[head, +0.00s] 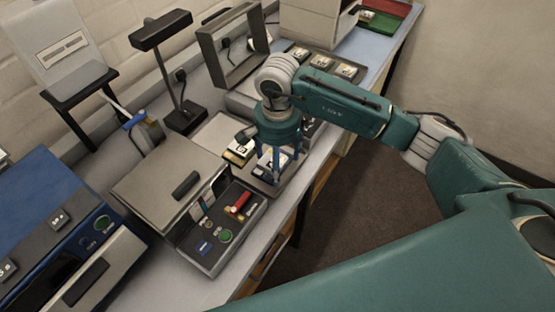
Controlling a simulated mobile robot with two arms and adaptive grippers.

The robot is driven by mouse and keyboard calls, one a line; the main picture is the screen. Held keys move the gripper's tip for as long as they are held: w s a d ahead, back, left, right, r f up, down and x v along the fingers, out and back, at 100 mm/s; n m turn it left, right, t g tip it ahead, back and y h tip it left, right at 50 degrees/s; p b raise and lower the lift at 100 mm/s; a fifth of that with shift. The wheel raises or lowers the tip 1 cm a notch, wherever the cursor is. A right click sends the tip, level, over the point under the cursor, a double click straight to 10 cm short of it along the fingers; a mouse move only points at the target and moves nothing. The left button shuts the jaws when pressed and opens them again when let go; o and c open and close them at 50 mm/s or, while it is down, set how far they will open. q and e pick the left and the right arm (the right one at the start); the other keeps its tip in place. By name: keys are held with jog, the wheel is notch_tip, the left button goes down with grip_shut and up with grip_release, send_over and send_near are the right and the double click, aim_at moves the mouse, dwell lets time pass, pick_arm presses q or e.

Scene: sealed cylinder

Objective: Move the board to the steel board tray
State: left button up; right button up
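My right gripper (277,158) points down over the middle of the bench, its blue fingers in front of a small board (266,163) with white and yellow parts. This board lies in or just above a small grey metal tray (268,181). I cannot tell whether the fingers touch the board or how far apart they are. Another small yellow-and-white board (239,151) is just left of the gripper. Several similar boards sit in a dark rack (325,64) farther back. I cannot tell for sure which tray is the steel board tray. My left gripper is not in view.
A grey box with a control panel (222,235) stands in front of the gripper. A blue machine (55,225) is at the left. A black lamp (172,80) and an upright grey frame (232,48) stand behind. The bench edge drops to the floor at right.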

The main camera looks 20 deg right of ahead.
jog(key=o, duration=1.8)
jog(key=shift+r+p, duration=0.2)
jog(key=shift+p, duration=0.1)
jog(key=shift+r+b, duration=0.25)
jog(key=shift+b, duration=0.05)
notch_tip(320, 180, up, 11)
jog(key=b, duration=0.3)
jog(key=shift+r, duration=0.2)
